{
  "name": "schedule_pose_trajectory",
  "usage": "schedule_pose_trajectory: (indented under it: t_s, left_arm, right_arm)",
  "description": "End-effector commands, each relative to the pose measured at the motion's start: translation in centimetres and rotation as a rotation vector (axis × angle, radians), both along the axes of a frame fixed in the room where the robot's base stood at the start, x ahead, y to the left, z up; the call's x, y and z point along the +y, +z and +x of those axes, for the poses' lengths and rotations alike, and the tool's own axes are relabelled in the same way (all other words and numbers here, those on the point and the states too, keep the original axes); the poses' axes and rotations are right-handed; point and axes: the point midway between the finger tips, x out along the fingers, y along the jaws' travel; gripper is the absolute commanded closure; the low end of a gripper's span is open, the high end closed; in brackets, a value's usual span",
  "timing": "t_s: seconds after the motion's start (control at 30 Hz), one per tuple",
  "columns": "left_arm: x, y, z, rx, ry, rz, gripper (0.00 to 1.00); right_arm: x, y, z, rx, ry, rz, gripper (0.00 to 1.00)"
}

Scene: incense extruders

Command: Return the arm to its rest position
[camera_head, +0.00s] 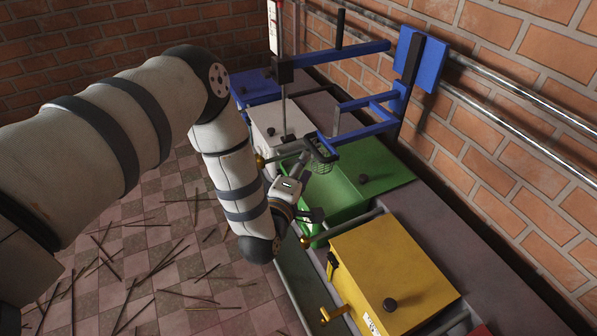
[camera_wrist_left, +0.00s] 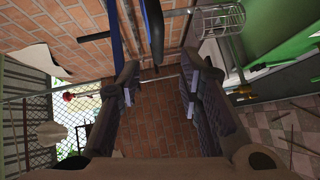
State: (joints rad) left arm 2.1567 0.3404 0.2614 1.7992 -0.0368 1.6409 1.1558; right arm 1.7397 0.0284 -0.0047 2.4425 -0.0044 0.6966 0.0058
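My left arm (camera_head: 232,185) reaches in from the left of the head view and bends down beside the row of machines. My left gripper (camera_head: 311,188) is beside the green machine (camera_head: 385,172), just below a small wire basket (camera_head: 322,161). In the left wrist view the two dark fingers of the left gripper (camera_wrist_left: 160,82) stand wide apart with nothing between them. The wire basket also shows in the left wrist view (camera_wrist_left: 222,19), above and right of the fingers. My right gripper is in neither view.
A yellow box (camera_head: 390,270) with a dark knob stands at front right, a white box (camera_head: 277,130) farther back. A blue frame (camera_head: 385,105) rises by the brick wall (camera_head: 510,120). Incense sticks (camera_head: 150,270) lie scattered on the tiled floor, which is otherwise open.

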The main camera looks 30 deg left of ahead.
Motion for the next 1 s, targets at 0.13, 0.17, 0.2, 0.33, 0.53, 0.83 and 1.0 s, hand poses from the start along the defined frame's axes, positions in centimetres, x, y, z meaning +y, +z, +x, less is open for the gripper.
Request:
schedule_pose_trajectory:
  t_s: [0.13,0.17,0.2,0.33,0.53,0.83,1.0]
  left_arm:
    - [-0.6,0.3,-2.4,0.001,0.0,-0.001,0.67]
    - [-0.7,0.4,-2.7,0.0,0.001,-0.001,0.67]
    - [-0.8,0.5,-2.9,0.0,0.001,-0.001,0.67]
    - [-0.8,0.5,-3.2,-0.002,0.001,0.0,0.67]
    - [-0.8,0.5,-3.1,-0.002,0.001,0.0,0.67]
    - [-3.5,-6.1,-8.1,0.296,-0.132,0.11,0.67]
    - [-7.1,-15.5,-21.8,0.833,-0.474,0.316,0.67]
  right_arm:
    - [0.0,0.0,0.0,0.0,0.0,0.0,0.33]
    - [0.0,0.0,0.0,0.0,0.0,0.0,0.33]
    - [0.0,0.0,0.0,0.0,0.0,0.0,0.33]
    - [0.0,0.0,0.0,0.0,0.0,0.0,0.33]
    - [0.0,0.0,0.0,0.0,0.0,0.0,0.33]
    - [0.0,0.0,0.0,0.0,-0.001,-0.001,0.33]
    - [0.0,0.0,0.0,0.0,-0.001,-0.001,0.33]
